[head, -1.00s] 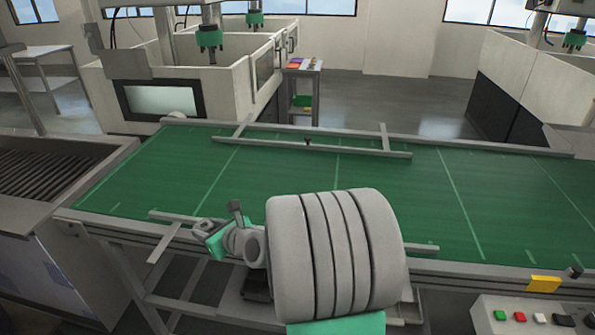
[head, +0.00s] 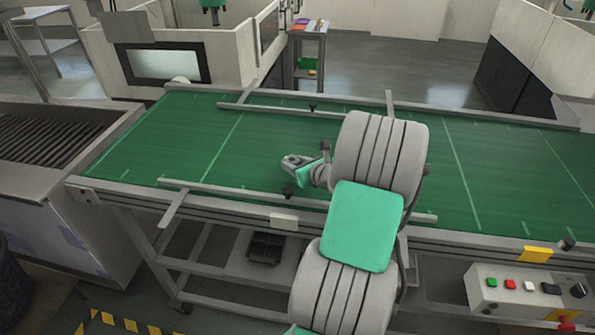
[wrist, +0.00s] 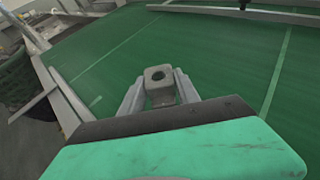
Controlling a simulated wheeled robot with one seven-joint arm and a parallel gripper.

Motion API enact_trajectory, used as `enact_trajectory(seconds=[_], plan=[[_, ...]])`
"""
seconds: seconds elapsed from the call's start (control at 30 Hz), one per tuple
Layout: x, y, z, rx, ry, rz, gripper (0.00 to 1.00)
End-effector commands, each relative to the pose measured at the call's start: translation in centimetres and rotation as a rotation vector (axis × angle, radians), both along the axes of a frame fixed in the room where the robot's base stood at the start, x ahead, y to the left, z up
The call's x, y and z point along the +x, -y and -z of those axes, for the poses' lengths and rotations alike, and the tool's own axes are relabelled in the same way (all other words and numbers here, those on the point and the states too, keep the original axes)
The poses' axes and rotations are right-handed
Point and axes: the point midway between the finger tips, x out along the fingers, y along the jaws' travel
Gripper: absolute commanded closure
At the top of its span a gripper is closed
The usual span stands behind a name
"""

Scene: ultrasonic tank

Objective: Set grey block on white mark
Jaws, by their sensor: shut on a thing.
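A small grey block (wrist: 159,76) with a round dark hole in its near face sits between my gripper's two fingers (wrist: 160,92) in the wrist view. My gripper is shut on it. In the head view my gripper (head: 298,164) is over the green belt, beyond the near rail; the block cannot be clearly told from the fingers there. Pale lines cross the belt: one to the left of my gripper (head: 222,147) and one to the right (head: 460,172). The wrist view also shows a line at left (wrist: 115,46) and one at right (wrist: 275,72). I cannot tell which is the white mark.
The green conveyor belt (head: 270,135) is bare around my gripper. A near guide rail (head: 240,196) and a far guide rail (head: 290,113) run along it. A control box with buttons (head: 520,290) is at the front right. A white-walled tank (head: 225,60) stands behind.

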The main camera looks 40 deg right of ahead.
Motion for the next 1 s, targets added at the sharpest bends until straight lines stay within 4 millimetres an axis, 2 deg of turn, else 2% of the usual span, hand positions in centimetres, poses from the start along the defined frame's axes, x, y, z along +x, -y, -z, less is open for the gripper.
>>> enact_trajectory(seconds=[0.13,0.3,0.63,0.67,0.9,1.0], plan=[[-0.5,1.0,1.4,0.003,0.0,0.0,1.0],[-0.4,0.8,3.9,0.002,0.001,-0.001,1.0],[-0.3,0.8,4.4,-0.001,0.002,-0.001,1.0],[-0.3,0.8,4.4,-0.001,0.001,-0.001,0.6],[-0.4,0.8,4.3,-0.001,0.001,-0.001,0.41],[-0.4,0.8,4.3,-0.001,0.001,-0.001,0.4]])
